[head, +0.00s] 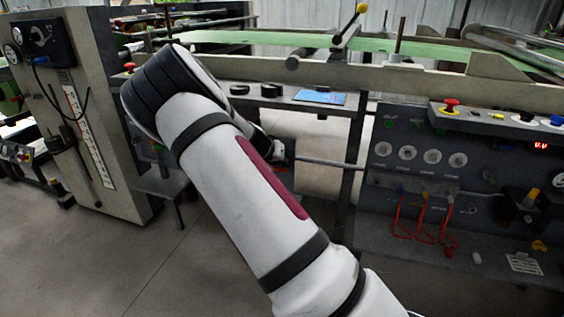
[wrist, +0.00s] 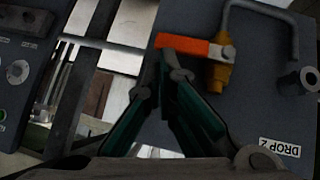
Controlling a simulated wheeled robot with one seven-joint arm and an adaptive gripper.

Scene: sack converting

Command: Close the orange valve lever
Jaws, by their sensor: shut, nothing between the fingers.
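In the wrist view the orange valve lever (wrist: 187,46) runs roughly crosswise, its right end on a brass valve body (wrist: 218,74) under a bent grey pipe (wrist: 262,8). My gripper (wrist: 168,62) is shut and empty, with its fingertips by the left end of the lever. I cannot tell whether they touch it. In the head view my arm covers most of the gripper, and I cannot make out the lever there.
The valve sits on a grey panel (wrist: 190,15) with a "DROP 2" label (wrist: 280,147) and a round fitting (wrist: 298,82) at right. In the head view, a gauge panel (head: 385,178) with red hoses (head: 422,215) stands right of my arm. Floor (head: 190,265) at lower left is clear.

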